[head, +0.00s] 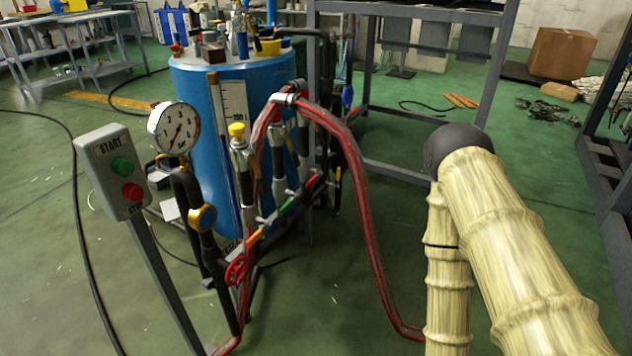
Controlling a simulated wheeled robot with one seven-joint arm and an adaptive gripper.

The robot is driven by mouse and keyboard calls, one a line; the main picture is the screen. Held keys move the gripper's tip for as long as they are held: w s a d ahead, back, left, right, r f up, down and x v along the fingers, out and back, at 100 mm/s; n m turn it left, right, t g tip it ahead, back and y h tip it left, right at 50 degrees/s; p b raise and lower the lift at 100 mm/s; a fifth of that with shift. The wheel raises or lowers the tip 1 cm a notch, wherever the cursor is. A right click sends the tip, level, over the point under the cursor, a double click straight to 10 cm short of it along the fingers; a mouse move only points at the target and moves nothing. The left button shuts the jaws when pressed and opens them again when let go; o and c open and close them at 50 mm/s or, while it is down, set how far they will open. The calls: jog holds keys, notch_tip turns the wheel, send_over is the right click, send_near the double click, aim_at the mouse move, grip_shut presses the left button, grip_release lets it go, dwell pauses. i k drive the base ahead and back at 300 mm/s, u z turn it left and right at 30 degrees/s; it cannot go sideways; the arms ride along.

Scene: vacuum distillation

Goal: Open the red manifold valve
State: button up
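The manifold is a slanted dark pipe (270,226) in front of the blue tank. Along it sit coloured handles: a red one (312,181) at the upper right end, a green one (288,206) and an orange one (252,240). A small red handwheel (237,270) is at the lower left end. I cannot tell which red part is the manifold valve, or whether either is open. My arm, in a pale sleeve, shows at the right with a dark rounded joint, apart from the manifold. My gripper is out of the picture.
A blue tank (205,125) stands behind the manifold. A pressure gauge (174,128) and a START/STOP box (112,170) on a post stand at the left. Red hoses (362,205) loop down to the floor on the right. A grey frame (405,10) stands behind; green floor shows between hoses and arm.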

aim_at(313, 179)
jog(key=u, duration=0.1)
jog(key=k, duration=0.95)
jog(key=z, duration=0.65)
jog(key=i, duration=0.85)
jog(key=u, duration=0.65)
jog(key=i, duration=0.7)
jog(key=u, duration=0.65)
